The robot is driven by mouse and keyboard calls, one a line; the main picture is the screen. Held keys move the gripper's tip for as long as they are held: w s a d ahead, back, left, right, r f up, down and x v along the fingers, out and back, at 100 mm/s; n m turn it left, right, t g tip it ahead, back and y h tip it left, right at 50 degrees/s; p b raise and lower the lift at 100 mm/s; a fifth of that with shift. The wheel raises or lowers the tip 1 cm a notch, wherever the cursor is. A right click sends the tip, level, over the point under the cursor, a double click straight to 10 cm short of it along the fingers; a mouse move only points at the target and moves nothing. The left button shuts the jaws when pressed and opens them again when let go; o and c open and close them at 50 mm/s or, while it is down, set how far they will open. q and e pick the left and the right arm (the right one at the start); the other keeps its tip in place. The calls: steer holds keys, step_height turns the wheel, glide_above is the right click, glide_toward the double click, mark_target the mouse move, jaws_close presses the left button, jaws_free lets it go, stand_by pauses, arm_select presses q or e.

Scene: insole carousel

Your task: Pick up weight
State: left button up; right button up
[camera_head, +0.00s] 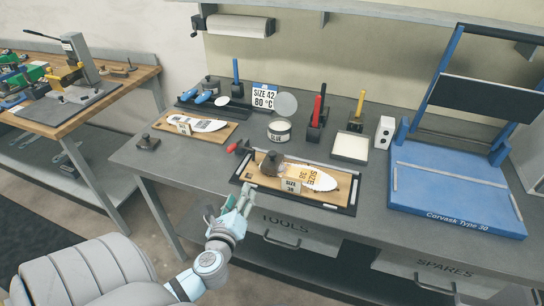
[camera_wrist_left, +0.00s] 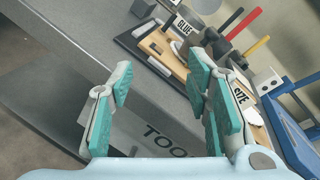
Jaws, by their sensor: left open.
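A dark weight with a rounded knob (camera_head: 271,164) stands on the insole (camera_head: 312,177) marked SIZE 38. The insole lies on a wooden board in a black frame (camera_head: 347,206) near the table's front edge. A second dark knobbed block (camera_head: 148,142) stands at the table's left front. My left gripper (camera_head: 240,200) is open and empty at the front edge, in front of and left of the framed board. In the left wrist view its teal-padded fingers (camera_wrist_left: 163,75) are spread, with the tabletop beyond; the right finger hides part of the board. My right gripper is not in view.
A glue tin (camera_head: 279,131), a white-topped tray (camera_head: 351,147) and upright coloured-handled tools stand behind the board. A blue Corvask press (camera_head: 455,195) fills the right side. Another insole board (camera_head: 220,135) lies to the left. Drawers are below the front edge.

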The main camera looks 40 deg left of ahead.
mark_target(271, 156)
arm_select(q)
steer(key=w+r+m+t, duration=0.1)
steer(key=m, duration=0.2)
steer(key=w+d+r+m+t+h, duration=0.1)
steer(key=m, duration=0.2)
steer(key=w+r+m+t+h, duration=0.1)
steer(key=m, duration=0.2)
steer(key=shift+w+d+r, duration=0.25)
steer(key=shift+w+r, duration=0.15)
steer(key=shift+m, duration=0.3)
steer(key=x, duration=0.8)
steer(key=shift+w+d+f, duration=0.1)
steer(key=shift+d, duration=0.05)
steer(key=x, duration=0.4)
steer(key=d+x, duration=0.1)
steer(key=x, duration=0.1)
steer(key=shift+w+a+f+b, duration=0.1)
steer(key=shift+w+f+b, duration=0.1)
steer(key=shift+b, duration=0.15)
steer(key=shift+s+r, duration=0.1)
jaws_close()
